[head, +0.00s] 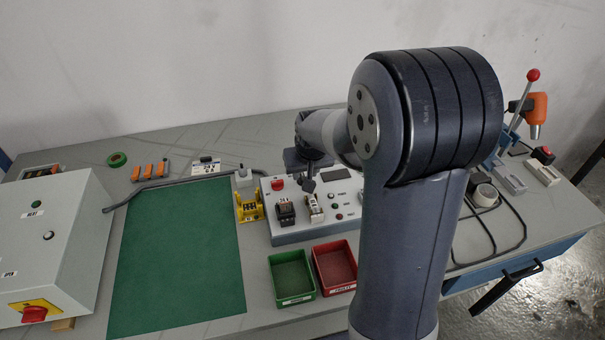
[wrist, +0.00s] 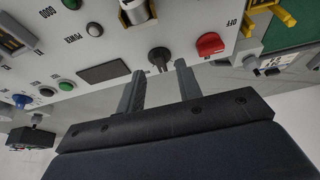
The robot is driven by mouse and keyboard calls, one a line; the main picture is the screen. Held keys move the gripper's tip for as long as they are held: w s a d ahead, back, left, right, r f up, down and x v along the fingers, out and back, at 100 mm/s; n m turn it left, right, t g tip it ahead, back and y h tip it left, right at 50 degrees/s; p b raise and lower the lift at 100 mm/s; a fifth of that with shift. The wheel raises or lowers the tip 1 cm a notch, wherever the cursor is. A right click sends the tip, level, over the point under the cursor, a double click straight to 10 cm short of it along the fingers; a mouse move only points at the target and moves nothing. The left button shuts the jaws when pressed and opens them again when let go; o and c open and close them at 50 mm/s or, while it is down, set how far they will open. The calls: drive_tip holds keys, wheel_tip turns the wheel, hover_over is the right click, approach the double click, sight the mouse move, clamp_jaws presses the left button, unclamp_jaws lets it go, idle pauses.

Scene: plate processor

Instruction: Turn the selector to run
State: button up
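A black knob (wrist: 159,55), which looks like the selector, stands on the grey control panel (head: 300,228). Its printed positions are not readable, so I cannot tell which way it is set. My gripper (wrist: 161,72) is open, with one finger on each side of the knob in the wrist view. Gaps show between the fingers and the knob, and nothing is held. In the head view my gripper (head: 309,178) is over the panel's back part, small and partly hidden by my arm.
A red knob by an OFF label (wrist: 210,44) is close beside one finger. A dark display (wrist: 103,71) and several buttons are on the other side. Green (head: 291,299) and red (head: 318,287) bins stand before the panel; a green mat (head: 175,255) lies left.

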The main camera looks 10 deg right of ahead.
sight(303, 179)
drive_tip(key=shift+x, duration=1.5)
drive_tip(key=shift+c, duration=0.4)
clamp_jaws()
